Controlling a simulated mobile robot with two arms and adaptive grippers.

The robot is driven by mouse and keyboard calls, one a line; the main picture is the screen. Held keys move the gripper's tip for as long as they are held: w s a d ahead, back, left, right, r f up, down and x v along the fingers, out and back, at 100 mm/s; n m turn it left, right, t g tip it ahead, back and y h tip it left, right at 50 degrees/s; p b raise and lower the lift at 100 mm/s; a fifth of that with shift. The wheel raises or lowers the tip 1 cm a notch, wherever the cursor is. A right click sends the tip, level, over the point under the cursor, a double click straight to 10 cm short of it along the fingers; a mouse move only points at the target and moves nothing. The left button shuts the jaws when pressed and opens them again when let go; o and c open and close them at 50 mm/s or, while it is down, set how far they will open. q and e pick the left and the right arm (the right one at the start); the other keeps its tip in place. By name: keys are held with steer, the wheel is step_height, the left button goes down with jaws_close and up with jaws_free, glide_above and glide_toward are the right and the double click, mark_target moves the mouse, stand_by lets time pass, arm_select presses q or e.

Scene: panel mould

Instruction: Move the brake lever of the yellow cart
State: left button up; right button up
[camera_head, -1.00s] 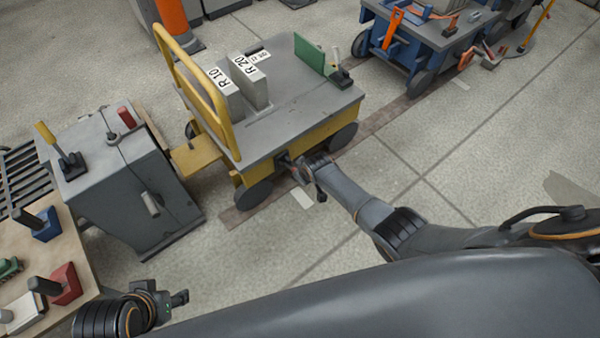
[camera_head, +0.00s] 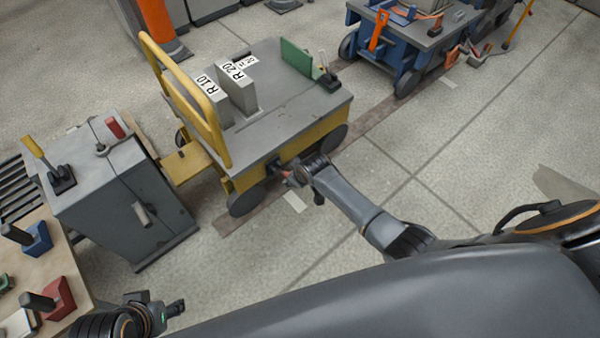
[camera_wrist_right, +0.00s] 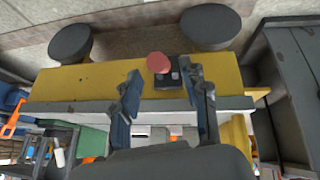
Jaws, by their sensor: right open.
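The yellow cart (camera_head: 290,135) stands on the floor with a grey deck. Its brake lever, with a round red knob (camera_wrist_right: 159,63), is on the yellow side facing me, beside a dark bracket (camera_wrist_right: 193,72). My right gripper (camera_wrist_right: 167,82) is open, its two fingers apart with the red knob showing between and just beyond their tips. I cannot tell whether they touch it. In the head view the right gripper (camera_head: 287,176) is at the cart's side and mostly hides the lever. My left gripper (camera_head: 176,308) is low at the left, away from the cart; its jaws are unclear.
Two grey blocks marked R 10 (camera_head: 212,98) and R 20 (camera_head: 238,85) and a green plate (camera_head: 297,58) stand on the deck. A grey cabinet (camera_head: 120,195) with a yellow-handled lever is left of the cart. A blue cart (camera_head: 410,45) is behind. Floor at right is clear.

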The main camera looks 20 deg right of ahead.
steer(key=v, duration=0.7)
steer(key=shift+r, duration=0.35)
steer(key=shift+s, duration=0.1)
